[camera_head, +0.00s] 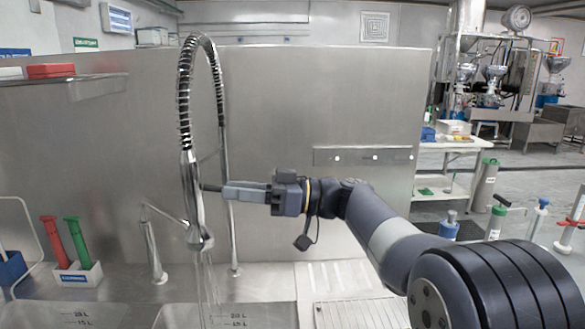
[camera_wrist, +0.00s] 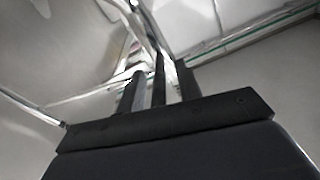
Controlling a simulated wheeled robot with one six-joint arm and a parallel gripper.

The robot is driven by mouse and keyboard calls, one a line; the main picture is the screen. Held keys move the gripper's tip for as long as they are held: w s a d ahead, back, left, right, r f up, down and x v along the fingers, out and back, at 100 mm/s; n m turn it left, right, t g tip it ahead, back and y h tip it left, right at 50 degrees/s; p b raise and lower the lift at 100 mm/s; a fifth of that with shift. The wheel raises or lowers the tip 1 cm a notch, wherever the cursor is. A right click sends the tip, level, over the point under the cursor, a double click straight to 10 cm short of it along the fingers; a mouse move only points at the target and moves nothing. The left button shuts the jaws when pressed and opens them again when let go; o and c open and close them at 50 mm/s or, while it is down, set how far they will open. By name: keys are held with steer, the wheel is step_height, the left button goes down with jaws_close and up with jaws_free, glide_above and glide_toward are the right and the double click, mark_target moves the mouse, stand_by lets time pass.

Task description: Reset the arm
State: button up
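My gripper (camera_head: 207,188) is stretched out to the left in the head view, level above the sink area. Its dark fingertips reach to the tall spring-hose faucet (camera_head: 184,115), by the spray head (camera_head: 199,236); I cannot tell whether they touch it. In the wrist view, the dark fingers (camera_wrist: 157,88) stand close together, with bright metal behind them. I cannot tell whether they are shut or hold anything. Thin pale streaks below the spray head look like running water.
A steel sink basin (camera_head: 262,314) with litre marks lies below. A smaller spout (camera_head: 152,250) and a white holder (camera_head: 78,275) with red and green tools stand to the left. A steel backsplash (camera_head: 300,110) rises behind. A shelf (camera_head: 100,86) hangs at upper left.

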steer(key=shift+f, duration=0.1)
stand_by(0.6)
steer(key=shift+f+b, duration=0.25)
steer(key=shift+b, duration=0.5)
steer(key=shift+d+f+b, duration=0.1)
steer(key=shift+d+b, duration=0.05)
steer(key=shift+b, duration=0.25)
steer(key=d+b, duration=0.2)
steer(key=d, duration=0.8)
steer(key=a+p, duration=0.1)
steer(key=a, duration=0.5)
steer(key=a+p, duration=0.1)
steer(key=a, duration=0.3)
steer(key=shift+r+p, duration=0.3)
steer(key=shift+r, duration=0.1)
steer(key=shift+a+r+p, duration=0.2)
steer(key=shift+a+p, duration=0.1)
steer(key=shift+p, duration=0.15)
steer(key=shift+d+r+p, duration=0.15)
steer(key=shift+d+p, duration=0.05)
steer(key=shift+p, duration=1.5)
